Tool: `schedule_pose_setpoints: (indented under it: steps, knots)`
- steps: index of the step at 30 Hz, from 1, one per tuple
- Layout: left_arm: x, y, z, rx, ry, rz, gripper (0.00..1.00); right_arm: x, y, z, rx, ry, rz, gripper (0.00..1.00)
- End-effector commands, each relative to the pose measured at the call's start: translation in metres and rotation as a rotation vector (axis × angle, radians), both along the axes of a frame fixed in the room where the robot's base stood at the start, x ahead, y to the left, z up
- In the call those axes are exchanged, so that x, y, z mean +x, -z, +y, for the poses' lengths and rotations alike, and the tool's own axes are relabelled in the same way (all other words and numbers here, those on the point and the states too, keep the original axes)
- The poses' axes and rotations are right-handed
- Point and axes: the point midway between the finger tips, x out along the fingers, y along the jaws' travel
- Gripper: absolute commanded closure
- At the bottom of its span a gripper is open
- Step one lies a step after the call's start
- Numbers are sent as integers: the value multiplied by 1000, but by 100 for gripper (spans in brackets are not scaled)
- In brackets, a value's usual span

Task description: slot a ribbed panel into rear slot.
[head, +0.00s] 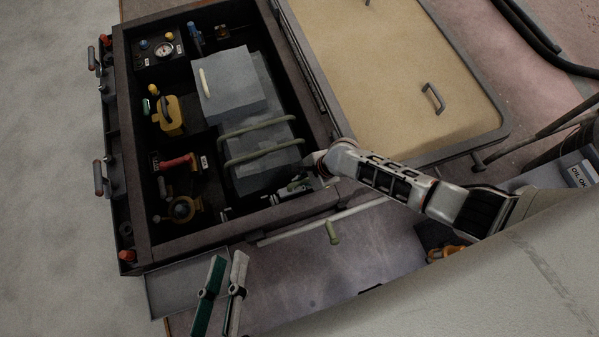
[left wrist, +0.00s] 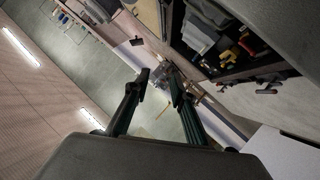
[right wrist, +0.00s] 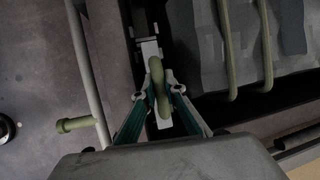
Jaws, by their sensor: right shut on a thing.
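My right gripper (head: 303,184) reaches into the near right corner of the dark open box. In the right wrist view its fingers (right wrist: 157,92) are shut on an olive handle (right wrist: 157,75). The handle stands on a narrow pale strip (right wrist: 150,50), seemingly the top edge of the panel seen edge-on. Its face and any ribs are hidden, and so is its lower end. I cannot tell whether it sits in a slot. My left gripper (head: 223,275) is open and empty below the box's near edge; its spread fingers also show in the left wrist view (left wrist: 155,80).
The dark box (head: 233,220) holds a grey block (head: 228,85), dark grey blocks under two olive bars (head: 262,145), a yellow fitting (head: 168,115) and a red-handled valve (head: 177,162). A tan hatch (head: 390,60) lies to the right. A pale rail (head: 310,223) runs in front.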

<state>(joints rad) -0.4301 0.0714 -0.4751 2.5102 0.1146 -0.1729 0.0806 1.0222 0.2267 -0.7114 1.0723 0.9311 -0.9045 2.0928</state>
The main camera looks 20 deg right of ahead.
Motion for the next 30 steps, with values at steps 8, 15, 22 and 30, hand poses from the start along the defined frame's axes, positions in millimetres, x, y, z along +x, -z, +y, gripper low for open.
schedule_pose_setpoints:
  steps: [8, 15, 22, 30]
  knots:
    - [-2, 1, -7, -49, -16, 17, 76, 0, 10, 0, 1, 2, 1, 100]
    - [-1, 1, -7, -91, -45, 25, 76, 0, 17, 1, 0, 1, 1, 100]
    - [-2, 1, -11, -122, -57, 35, 76, 0, 24, 1, 1, 1, 0, 100]
    - [-3, 0, -14, -156, -70, 40, 76, 0, 33, 0, 0, 2, 1, 100]
